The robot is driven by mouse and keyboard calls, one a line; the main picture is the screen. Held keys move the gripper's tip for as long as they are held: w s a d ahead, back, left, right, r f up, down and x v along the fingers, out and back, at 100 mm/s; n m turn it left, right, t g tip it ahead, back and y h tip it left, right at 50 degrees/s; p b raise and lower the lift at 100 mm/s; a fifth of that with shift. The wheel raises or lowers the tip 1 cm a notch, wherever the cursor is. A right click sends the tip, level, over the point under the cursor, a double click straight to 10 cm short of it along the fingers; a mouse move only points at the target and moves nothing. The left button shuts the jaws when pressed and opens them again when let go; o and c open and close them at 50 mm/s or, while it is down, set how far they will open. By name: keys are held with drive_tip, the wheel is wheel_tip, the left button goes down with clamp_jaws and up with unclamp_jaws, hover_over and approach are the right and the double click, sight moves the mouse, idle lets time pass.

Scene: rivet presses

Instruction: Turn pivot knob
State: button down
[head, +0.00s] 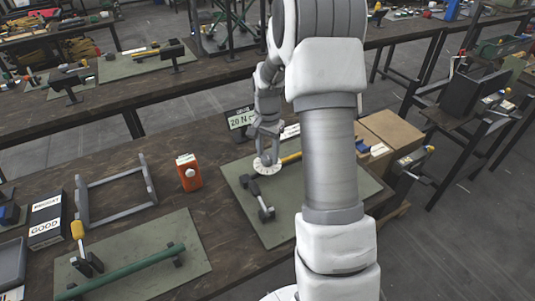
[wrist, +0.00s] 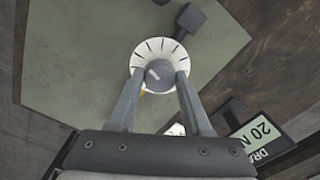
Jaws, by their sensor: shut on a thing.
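The pivot knob is a grey knob (wrist: 159,75) in the middle of a white dial (wrist: 158,48) with black tick marks. In the wrist view, the two fingers of my gripper (wrist: 157,84) reach over the dial and are shut on the knob from both sides. In the head view, the white dial (head: 267,166) lies on a green mat (head: 283,233), with my gripper (head: 268,157) right above it. The fingers hide the sides of the knob, and the knob itself is too small to tell in the head view.
A display reading 20 N (head: 241,119) stands behind the dial. A dark bar with end blocks (head: 265,200) lies on the mat in front. An orange box (head: 188,172) and a grey frame (head: 117,192) stand to the left. Cardboard boxes (head: 390,131) stand to the right.

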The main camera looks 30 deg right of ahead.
drive_tip(key=m, duration=0.3)
drive_tip(key=shift+m, duration=0.4)
drive_tip(key=m+p, duration=0.1)
drive_tip(key=m, duration=0.2)
drive_tip(key=shift+r+m, duration=0.1)
drive_tip(key=shift+m, duration=0.2)
drive_tip(key=m+p, duration=0.1)
drive_tip(key=m, duration=0.2)
drive_tip(key=shift+m, duration=0.3)
drive_tip(key=shift+m+p, duration=1.1)
drive_tip(key=shift+m, duration=0.8)
drive_tip(key=shift+c, duration=1.7)
unclamp_jaws()
